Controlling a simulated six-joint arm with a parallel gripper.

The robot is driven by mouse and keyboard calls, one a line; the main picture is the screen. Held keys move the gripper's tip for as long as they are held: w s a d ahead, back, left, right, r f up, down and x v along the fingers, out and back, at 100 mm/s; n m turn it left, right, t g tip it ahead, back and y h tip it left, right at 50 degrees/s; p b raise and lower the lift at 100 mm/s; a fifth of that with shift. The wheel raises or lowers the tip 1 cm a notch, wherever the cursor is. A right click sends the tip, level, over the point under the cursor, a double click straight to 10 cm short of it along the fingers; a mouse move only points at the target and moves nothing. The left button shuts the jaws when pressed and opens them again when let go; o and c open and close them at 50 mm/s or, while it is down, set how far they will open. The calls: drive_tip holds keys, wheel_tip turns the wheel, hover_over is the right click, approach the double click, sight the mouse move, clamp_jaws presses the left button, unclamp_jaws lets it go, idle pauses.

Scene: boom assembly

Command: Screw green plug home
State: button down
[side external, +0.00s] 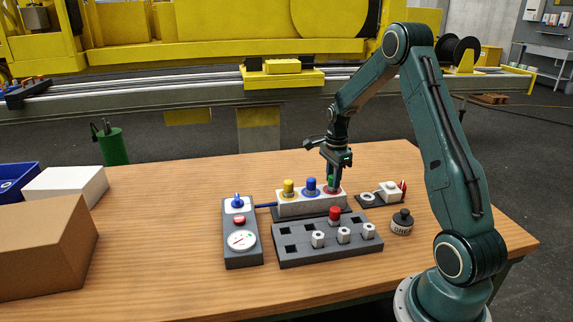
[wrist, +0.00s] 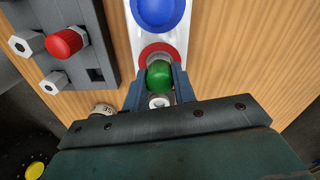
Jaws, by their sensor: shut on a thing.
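The green plug (wrist: 160,76) is between the two fingers of my gripper (wrist: 158,84), which is shut on it. In the wrist view it sits at the red ring (wrist: 157,51) on the white block. In the side view the plug (side external: 331,180) shows only as a small green patch between the fingers of my gripper (side external: 333,178), at the right end of the white block (side external: 298,208). A yellow plug (side external: 289,187) and a blue plug (side external: 311,186) stand upright on the same block. How deep the green plug sits is hidden by the fingers.
A grey tray (side external: 285,259) with a red plug (side external: 335,214) and white hex pieces (side external: 344,235) lies in front. A gauge box (side external: 229,256) is left. A dark round piece (side external: 402,222) and a small fixture (side external: 388,193) are right. The table's left middle is clear.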

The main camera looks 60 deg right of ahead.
drive_tip(key=m, duration=0.4)
drive_tip(key=shift+m, duration=2.2)
drive_tip(key=c, duration=1.2)
unclamp_jaws()
drive_tip(key=n, duration=0.6)
drive_tip(key=shift+n, duration=0.4)
drive_tip(key=n, duration=0.3)
drive_tip(key=shift+n, duration=1.1)
